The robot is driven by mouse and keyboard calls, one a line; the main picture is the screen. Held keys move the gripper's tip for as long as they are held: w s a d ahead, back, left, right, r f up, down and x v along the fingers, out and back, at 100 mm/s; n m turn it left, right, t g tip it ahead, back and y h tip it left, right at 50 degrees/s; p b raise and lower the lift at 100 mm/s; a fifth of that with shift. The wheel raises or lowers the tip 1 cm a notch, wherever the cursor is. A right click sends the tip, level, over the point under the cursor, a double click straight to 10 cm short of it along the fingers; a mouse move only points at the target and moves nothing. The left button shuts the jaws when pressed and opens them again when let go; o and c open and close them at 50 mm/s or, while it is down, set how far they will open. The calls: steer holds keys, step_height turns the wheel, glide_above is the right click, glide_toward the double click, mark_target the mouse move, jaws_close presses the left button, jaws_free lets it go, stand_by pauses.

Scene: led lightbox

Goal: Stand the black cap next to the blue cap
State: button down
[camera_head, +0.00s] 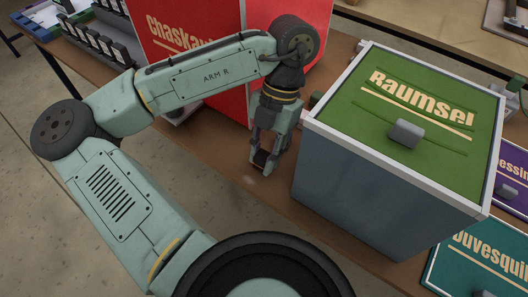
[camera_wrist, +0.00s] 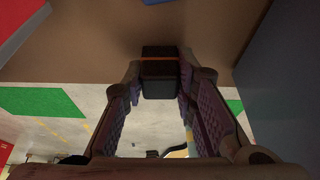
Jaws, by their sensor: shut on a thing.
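My gripper (camera_head: 268,158) points down close to the brown table between the red box and the green-topped box. Its fingers (camera_wrist: 160,82) are closed on the black cap (camera_wrist: 160,70), a small dark block with a thin orange line across it. The black cap also shows as a dark patch between the fingertips in the head view (camera_head: 261,158). I cannot tell whether it touches the table. A blue thing (camera_wrist: 158,2), perhaps the blue cap, is cut off at the top edge of the wrist view, apart from the black cap. I cannot make out the blue cap in the head view.
A large grey box with a green "Raumsei" lid (camera_head: 400,95) stands right of my gripper. A red box (camera_head: 190,45) stands behind. Purple (camera_head: 510,175) and teal (camera_head: 475,255) panels are at the right. A strip of bare table (camera_head: 235,165) lies in front.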

steer(key=shift+f, duration=0.6)
steer(key=c, duration=1.2)
jaws_free()
steer(key=shift+r, duration=0.1)
step_height(320, 180, up, 10)
steer(key=shift+f, duration=0.1)
